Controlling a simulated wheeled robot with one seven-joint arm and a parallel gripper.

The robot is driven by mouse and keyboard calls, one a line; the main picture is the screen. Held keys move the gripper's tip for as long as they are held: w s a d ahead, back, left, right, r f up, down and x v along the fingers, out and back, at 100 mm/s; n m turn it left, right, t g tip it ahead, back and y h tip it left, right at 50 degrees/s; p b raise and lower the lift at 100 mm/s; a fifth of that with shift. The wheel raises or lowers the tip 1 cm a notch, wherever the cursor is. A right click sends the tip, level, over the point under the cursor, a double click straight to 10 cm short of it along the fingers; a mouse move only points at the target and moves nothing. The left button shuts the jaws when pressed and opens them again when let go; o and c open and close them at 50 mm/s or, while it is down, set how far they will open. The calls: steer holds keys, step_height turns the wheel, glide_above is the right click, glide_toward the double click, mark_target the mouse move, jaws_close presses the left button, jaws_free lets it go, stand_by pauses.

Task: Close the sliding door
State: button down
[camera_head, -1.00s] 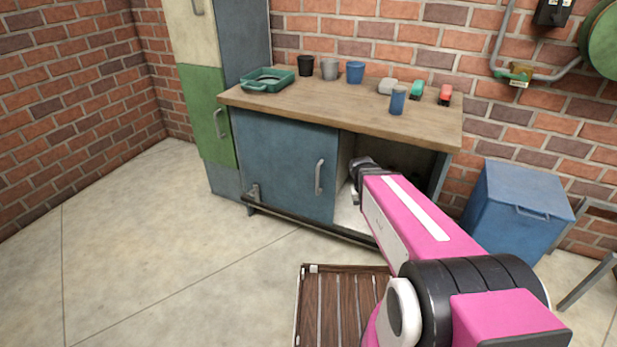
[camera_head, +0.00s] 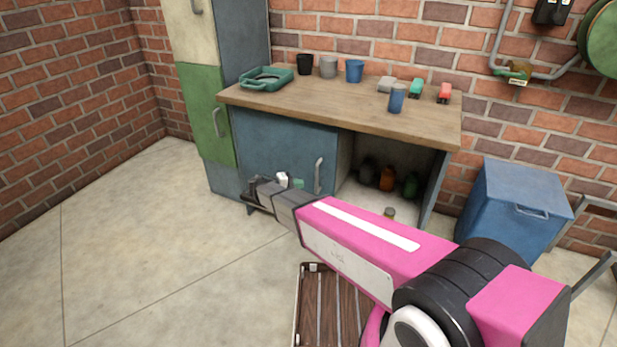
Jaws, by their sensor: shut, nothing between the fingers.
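The blue sliding door (camera_head: 275,148) covers the left part of the cabinet under the wooden workbench. Its grey vertical handle (camera_head: 319,175) is near the door's right edge. The right part of the cabinet is open (camera_head: 395,158), with several bottles or jars inside. My gripper (camera_head: 250,188) is in front of the door's lower left part, left of the handle. It is shut and empty. My wrist hides the door's lower edge, and I cannot tell whether the gripper touches the door.
The workbench top (camera_head: 420,122) carries a green tray (camera_head: 266,79), cups and small items. A tall green cabinet (camera_head: 205,110) stands left, a blue bin (camera_head: 515,205) right. A slatted wooden surface (camera_head: 325,310) is below my arm. The floor at left is clear.

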steer(key=a+t+h, duration=0.1)
steer(key=a+t, duration=0.2)
steer(key=a, duration=0.5)
steer(key=s+d+x, duration=0.1)
steer(key=x, duration=1.2)
steer(key=shift+s+r+n, duration=0.2)
steer(key=shift+s+n, duration=0.2)
steer(key=s+d, duration=0.5)
steer(key=d, duration=0.8)
steer(key=s+d, duration=0.5)
steer(key=d, duration=0.8)
steer(key=s+d, duration=0.6)
steer(key=d, duration=0.7)
steer(key=shift+d, duration=0.25)
steer(key=shift+s, duration=0.1)
